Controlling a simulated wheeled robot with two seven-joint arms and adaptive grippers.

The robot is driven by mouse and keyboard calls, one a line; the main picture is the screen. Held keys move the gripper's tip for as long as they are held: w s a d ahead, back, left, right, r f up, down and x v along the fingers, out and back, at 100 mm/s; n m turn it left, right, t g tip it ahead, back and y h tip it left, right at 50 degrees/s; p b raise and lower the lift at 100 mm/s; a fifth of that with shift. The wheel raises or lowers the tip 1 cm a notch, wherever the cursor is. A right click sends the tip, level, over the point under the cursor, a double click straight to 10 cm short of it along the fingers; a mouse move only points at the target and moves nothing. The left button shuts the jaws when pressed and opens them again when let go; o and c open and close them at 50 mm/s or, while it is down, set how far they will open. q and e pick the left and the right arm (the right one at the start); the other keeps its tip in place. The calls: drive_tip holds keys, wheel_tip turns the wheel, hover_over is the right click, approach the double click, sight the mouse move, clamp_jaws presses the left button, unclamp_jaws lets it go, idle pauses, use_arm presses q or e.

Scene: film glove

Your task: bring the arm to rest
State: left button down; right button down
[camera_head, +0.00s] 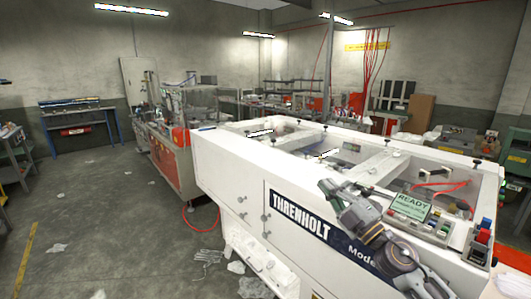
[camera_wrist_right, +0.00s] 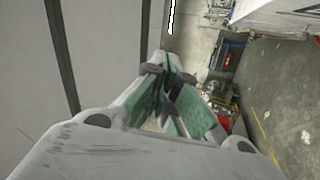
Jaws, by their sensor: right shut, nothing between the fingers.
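My right arm (camera_head: 362,215) comes in from the lower right of the head view, in front of the white machine (camera_head: 228,178) marked THRENHOLT. My right gripper (camera_head: 327,187) is at the arm's upper left end, over the machine's front upper edge in the picture. In the right wrist view, the right gripper (camera_wrist_right: 172,92) shows green finger pads close together, with nothing held. A pale panel fills the left of that view. My left gripper is not in view.
A control panel with a READY screen (camera_head: 411,206) sits on the machine's top, right of my gripper. A pale glove-like item (camera_head: 207,257) and film scraps lie on the floor. A blue-legged bench (camera_head: 75,117) stands far left. The left floor is mostly open.

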drive_tip(key=s+d+f+m+g+h, duration=0.1)
drive_tip(key=s+d+f+m+h, duration=0.15)
drive_tip(key=f+m+h, duration=0.35)
drive_tip(key=s+d+f+m+g+h, duration=0.2)
drive_tip(key=d+f+m+h, duration=0.3)
drive_tip(key=f, duration=0.4)
drive_tip(key=s+d+f+m+g+h, duration=0.1)
drive_tip(key=s+d+f+m+h, duration=0.2)
drive_tip(key=f+m, duration=0.45)
drive_tip(key=s+a+f+m+g+y, duration=0.1)
drive_tip(key=s+a+f+g, duration=0.2)
drive_tip(key=s+f+g, duration=0.6)
drive_tip(key=s+a+f+m+g+y, duration=0.1)
drive_tip(key=s+a+f+g, duration=0.15)
drive_tip(key=s+f, duration=1.05)
drive_tip(key=f, duration=1.2)
drive_tip(key=s+f, duration=0.2)
drive_tip(key=f, duration=1.2)
drive_tip(key=s+d+f+g, duration=0.1)
drive_tip(key=s+d+f, duration=0.1)
drive_tip(key=s+f, duration=0.8)
drive_tip(key=s+d+f+g, duration=0.1)
drive_tip(key=s+f, duration=1)
drive_tip(key=s, duration=0.1)
drive_tip(key=shift+s+d+n+h, duration=0.3)
drive_tip(key=shift+s+d+n, duration=0.05)
drive_tip(key=shift+d, duration=0.05)
